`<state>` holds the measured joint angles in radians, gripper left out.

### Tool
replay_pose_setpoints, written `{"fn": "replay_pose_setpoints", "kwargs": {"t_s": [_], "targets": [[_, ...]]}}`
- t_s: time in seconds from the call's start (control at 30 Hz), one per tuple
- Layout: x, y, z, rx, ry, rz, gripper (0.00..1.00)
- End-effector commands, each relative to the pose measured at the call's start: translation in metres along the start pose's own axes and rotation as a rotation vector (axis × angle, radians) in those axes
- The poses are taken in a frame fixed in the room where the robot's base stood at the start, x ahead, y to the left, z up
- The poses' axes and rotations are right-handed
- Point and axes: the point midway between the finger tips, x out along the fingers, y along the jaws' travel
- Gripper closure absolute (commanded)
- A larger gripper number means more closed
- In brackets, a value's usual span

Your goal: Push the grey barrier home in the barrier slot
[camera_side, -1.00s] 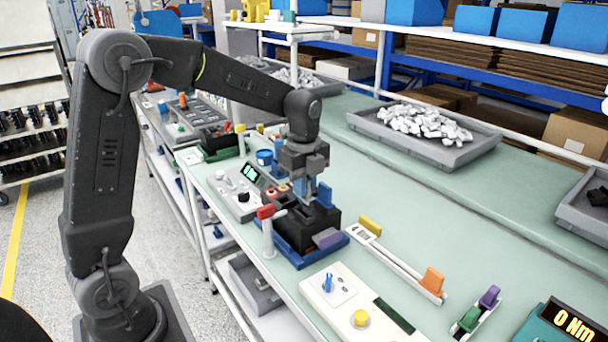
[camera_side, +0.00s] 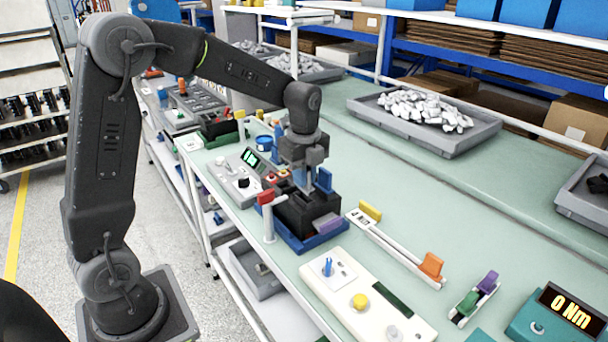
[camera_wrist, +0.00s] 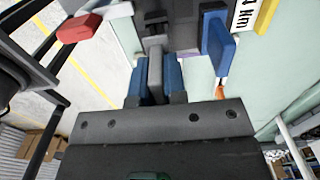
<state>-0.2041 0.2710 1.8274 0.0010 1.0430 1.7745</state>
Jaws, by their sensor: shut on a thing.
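My gripper (camera_side: 298,184) points down over the black breaker body (camera_side: 306,208). In the wrist view its two blue fingers (camera_wrist: 156,82) are shut on the grey barrier (camera_wrist: 155,70), a thin upright plate between them. The barrier's lower end is at the breaker body, which also shows in the wrist view (camera_wrist: 182,30). The slot itself is hidden, so I cannot tell how deep the barrier sits. A blue barrier (camera_side: 323,180) stands upright in the breaker, right of my gripper; it also shows in the wrist view (camera_wrist: 218,38).
The breaker sits in a blue fixture (camera_side: 316,241) with a red-handled clamp (camera_side: 266,198) in front. A purple block (camera_side: 327,223) is at its right. A white rail (camera_side: 395,244) with yellow and orange blocks lies right.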

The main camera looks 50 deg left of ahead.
Motion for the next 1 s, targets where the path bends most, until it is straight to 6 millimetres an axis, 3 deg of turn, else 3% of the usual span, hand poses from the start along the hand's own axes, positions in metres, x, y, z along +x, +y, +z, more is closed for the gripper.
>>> {"fn": "replay_pose_setpoints", "kwargs": {"t_s": [1.0], "targets": [[0.0073, 0.0001, 0.0, 0.0, 0.0, 0.001, 1.0]]}}
